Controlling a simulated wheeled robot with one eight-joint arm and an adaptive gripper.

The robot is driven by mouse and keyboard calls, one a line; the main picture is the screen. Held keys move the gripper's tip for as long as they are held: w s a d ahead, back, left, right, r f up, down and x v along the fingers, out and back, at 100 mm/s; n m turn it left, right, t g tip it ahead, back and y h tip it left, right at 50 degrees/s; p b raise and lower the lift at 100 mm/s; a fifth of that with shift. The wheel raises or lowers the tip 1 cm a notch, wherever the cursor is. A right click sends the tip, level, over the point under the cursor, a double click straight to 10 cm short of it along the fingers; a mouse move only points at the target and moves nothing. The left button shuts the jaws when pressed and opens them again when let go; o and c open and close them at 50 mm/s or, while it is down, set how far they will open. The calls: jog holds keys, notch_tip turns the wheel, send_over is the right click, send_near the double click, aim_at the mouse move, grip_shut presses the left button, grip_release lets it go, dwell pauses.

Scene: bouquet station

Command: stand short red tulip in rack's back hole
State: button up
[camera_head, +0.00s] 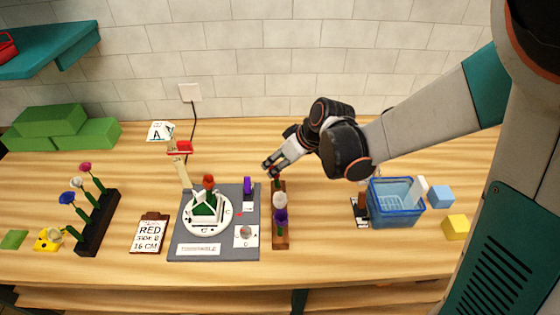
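A red tulip head (208,181) shows above a green and white holder on a round white plate (190,226), left of my gripper. My gripper (270,170) is over the back end of this rack, fingers pointing down and left. A small dark green piece shows just below the fingers; I cannot tell whether they hold it. The rack's back hole is not clearly visible.
A dark rack (96,232) with several flowers stands at left. A card reading "RED SIDE B 16 CM" (150,233) lies beside a grey mat (218,251). A purple flower (248,186) stands on the mat. A blue basket (397,218) and two blocks are at right.

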jog(key=shift+r, duration=0.15)
jog(key=p+v, duration=0.4)
jog(key=v, duration=0.2)
dwell(1.2)
jog(key=shift+o, duration=0.4)
jog(key=o, duration=0.5)
jog(key=shift+d, duration=0.1)
jog(key=shift+s+r, duration=0.1)
